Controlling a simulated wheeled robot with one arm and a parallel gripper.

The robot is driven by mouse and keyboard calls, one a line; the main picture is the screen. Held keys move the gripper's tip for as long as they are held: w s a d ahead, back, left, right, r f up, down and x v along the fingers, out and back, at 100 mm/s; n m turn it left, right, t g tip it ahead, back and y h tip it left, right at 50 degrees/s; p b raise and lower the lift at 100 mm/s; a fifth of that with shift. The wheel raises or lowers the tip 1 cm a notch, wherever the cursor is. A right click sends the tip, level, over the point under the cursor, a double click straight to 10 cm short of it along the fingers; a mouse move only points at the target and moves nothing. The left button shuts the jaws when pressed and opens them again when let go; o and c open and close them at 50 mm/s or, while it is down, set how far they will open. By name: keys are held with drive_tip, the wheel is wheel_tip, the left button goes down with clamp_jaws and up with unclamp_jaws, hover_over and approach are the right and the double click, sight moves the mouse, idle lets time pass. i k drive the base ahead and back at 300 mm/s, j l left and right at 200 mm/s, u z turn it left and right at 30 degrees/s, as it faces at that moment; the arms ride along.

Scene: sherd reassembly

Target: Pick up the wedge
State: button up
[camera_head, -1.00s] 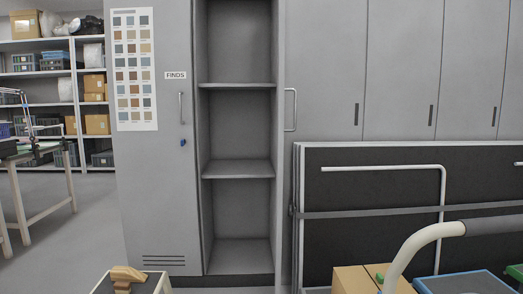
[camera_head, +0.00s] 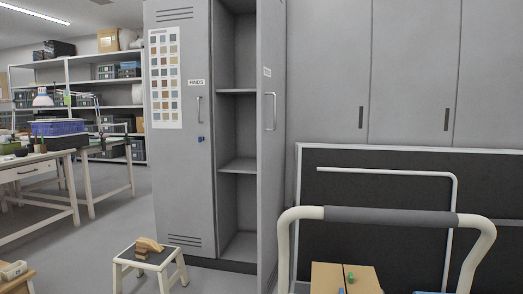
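A tan wooden piece (camera_head: 148,244) lies on top of a small white-legged stool (camera_head: 128,257) with a dark top, on the floor before the cabinet. It has a raised, sloping upper part and may be the wedge, but its exact shape is too small to tell. My gripper is not in view.
A grey cabinet (camera_head: 180,170) marked FINDS has one door open on empty shelves. A cart handle (camera_head: 390,217) and a cardboard box (camera_head: 326,280) fill the lower right. Worktables (camera_head: 40,165) stand at left. The floor (camera_head: 105,228) left of the stool looks clear.

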sight(149, 244)
drive_tip(key=i+j, duration=0.7)
drive_tip(key=j, duration=0.15)
drive_tip(key=i+j, duration=0.65)
drive_tip(key=j, duration=0.25)
drive_tip(key=i+j, duration=0.7)
drive_tip(key=j, duration=0.15)
drive_tip(key=i+j+u, duration=0.1)
drive_tip(key=i+j, duration=0.55)
drive_tip(key=j, duration=0.25)
